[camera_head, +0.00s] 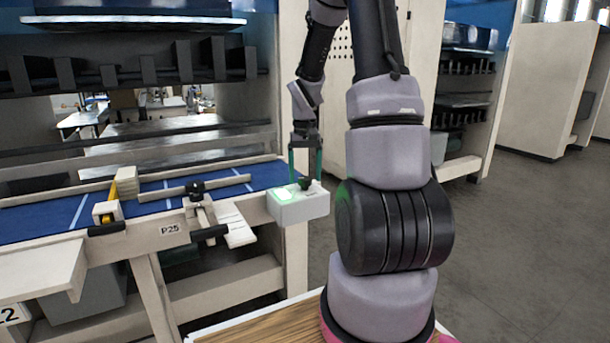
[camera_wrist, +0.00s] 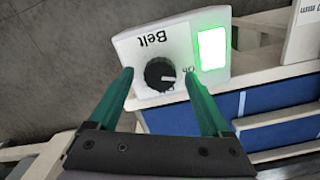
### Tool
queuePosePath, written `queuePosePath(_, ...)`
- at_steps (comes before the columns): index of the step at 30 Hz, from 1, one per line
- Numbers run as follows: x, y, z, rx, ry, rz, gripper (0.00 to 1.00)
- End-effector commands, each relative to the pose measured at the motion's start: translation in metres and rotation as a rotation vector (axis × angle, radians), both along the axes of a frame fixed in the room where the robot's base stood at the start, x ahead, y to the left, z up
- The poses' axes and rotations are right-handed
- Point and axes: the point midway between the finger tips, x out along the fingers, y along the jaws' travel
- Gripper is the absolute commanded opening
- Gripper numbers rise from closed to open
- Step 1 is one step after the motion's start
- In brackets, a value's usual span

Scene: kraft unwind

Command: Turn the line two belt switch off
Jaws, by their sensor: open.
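The belt switch is a pale grey box (camera_head: 302,210) at the right front corner of the blue-belted machine. In the wrist view its top (camera_wrist: 137,45) reads "Belt" and bears a black round knob (camera_wrist: 160,73). A white mark on the knob seems to face the "On" label; the other label is partly hidden. A green lamp (camera_wrist: 212,48) beside the knob is lit. My gripper (camera_head: 305,178) points down over the box. In the wrist view its green fingers (camera_wrist: 159,74) are open, one on each side of the knob, with visible gaps.
The blue belt table (camera_head: 60,216) with clamps and a "P25" plate (camera_head: 171,230) lies left of the box. A cream cabinet wall stands behind my arm. A wooden top (camera_head: 265,325) is in front. Open grey floor (camera_head: 530,230) lies to the right.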

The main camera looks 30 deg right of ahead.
Motion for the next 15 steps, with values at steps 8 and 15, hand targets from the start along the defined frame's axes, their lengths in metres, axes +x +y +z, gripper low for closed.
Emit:
queuePosePath(8, 0.0001, 0.0001, -0.0045, 0.0, -0.001, 0.0, 0.82)
queuePosePath(15, 0.0002, 0.0002, -0.0042, 0.0, -0.001, 0.0, 0.17)
